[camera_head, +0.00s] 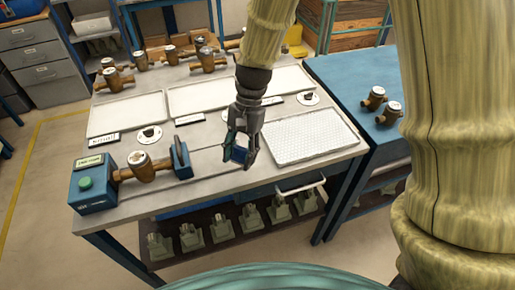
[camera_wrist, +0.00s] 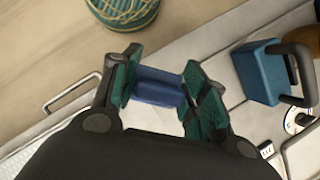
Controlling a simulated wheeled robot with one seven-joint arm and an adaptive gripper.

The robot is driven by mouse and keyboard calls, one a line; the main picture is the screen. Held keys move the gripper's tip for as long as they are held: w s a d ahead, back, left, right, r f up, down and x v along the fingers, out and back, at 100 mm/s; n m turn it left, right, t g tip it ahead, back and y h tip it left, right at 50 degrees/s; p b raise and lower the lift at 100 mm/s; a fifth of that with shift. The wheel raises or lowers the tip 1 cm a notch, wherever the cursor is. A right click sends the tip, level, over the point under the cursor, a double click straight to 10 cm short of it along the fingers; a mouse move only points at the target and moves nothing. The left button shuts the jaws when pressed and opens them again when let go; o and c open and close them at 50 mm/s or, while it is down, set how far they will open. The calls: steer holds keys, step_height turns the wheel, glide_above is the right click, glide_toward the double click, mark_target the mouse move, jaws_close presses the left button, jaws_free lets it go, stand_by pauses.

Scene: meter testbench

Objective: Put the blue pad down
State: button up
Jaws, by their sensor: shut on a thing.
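My gripper (camera_head: 241,150) is over the front part of the table, between the meter fixture and the white textured mat. It is shut on the blue pad (camera_wrist: 158,87), which sits between its two green-lined fingers in the wrist view. In the head view the blue pad (camera_head: 239,155) is small and partly hidden by the fingers. It appears held above the grey tabletop (camera_head: 222,182); I cannot tell the exact gap.
The fixture's blue end block (camera_head: 181,158) stands left of my gripper, with a brass meter (camera_head: 141,166) in the fixture. The white textured mat (camera_head: 308,137) lies to the right. White trays (camera_head: 128,113) and several brass meters are behind. A handle (camera_head: 300,184) projects at the front edge.

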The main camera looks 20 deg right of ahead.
steer(key=w+d, duration=0.1)
steer(key=d, duration=0.1)
steer(key=d+p, duration=0.1)
steer(key=d, duration=0.1)
steer(key=w+d, duration=0.1)
steer(key=shift+w+d+f, duration=0.3)
steer(key=shift+d, duration=0.1)
steer(key=shift+f+p, duration=0.85)
steer(key=shift+f, duration=0.85)
steer(key=shift+f, duration=0.6)
steer(key=o, duration=1.2)
steer(key=shift+c, duration=0.2)
steer(key=shift+r, duration=0.6)
steer(key=b+v, duration=0.3)
steer(key=v, duration=0.9)
steer(key=shift+s, duration=0.15)
